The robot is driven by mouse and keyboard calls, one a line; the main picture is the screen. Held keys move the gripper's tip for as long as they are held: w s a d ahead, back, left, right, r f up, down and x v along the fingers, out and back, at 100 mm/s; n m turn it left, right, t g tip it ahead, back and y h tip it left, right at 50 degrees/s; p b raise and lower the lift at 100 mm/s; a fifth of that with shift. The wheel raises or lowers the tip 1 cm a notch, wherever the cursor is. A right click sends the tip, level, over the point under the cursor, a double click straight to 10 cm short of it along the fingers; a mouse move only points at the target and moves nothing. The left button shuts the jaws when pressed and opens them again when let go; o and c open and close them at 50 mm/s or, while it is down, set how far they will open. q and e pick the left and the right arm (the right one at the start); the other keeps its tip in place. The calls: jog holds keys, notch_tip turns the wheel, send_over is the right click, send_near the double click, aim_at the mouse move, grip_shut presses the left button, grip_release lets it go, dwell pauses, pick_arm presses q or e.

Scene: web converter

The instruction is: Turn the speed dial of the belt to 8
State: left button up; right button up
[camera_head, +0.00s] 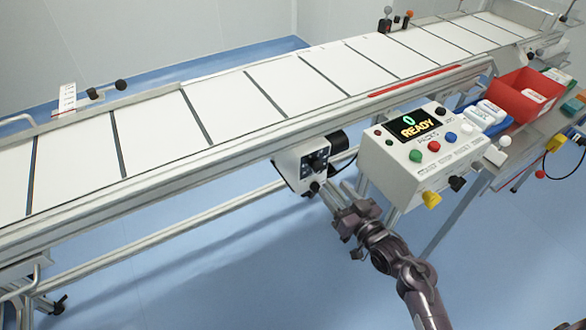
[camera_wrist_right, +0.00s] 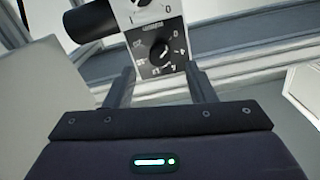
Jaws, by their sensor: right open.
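The belt's speed dial (camera_wrist_right: 160,50) is a black round knob on a black panel with a white scale around it, on the front of a white control box (camera_head: 290,168) under the conveyor. In the wrist view the scale is tilted and I cannot read the knob's setting surely. My right gripper (camera_head: 332,190) is just in front of the box at its lower right. In the wrist view its two fingers (camera_wrist_right: 161,85) are apart and empty, one to each side below the dial. I cannot see them touching the knob. My left gripper is out of view.
The conveyor (camera_head: 225,100) with white panels runs above the box. A white console (camera_head: 415,165) stands to the right, with coloured buttons and a screen reading "0 READY". A red bin (camera_head: 510,90) is beyond it. A black motor (camera_wrist_right: 92,20) adjoins the box. Blue floor lies open below.

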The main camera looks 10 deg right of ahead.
aim_at(321, 170)
jog(key=shift+d+r+x, duration=0.1)
jog(key=shift+r+x, duration=0.1)
jog(key=shift+x, duration=1.65)
jog(key=shift+d+r+x, duration=0.1)
jog(key=shift+r+x, duration=0.1)
jog(key=shift+x, duration=1.7)
jog(key=c, duration=1)
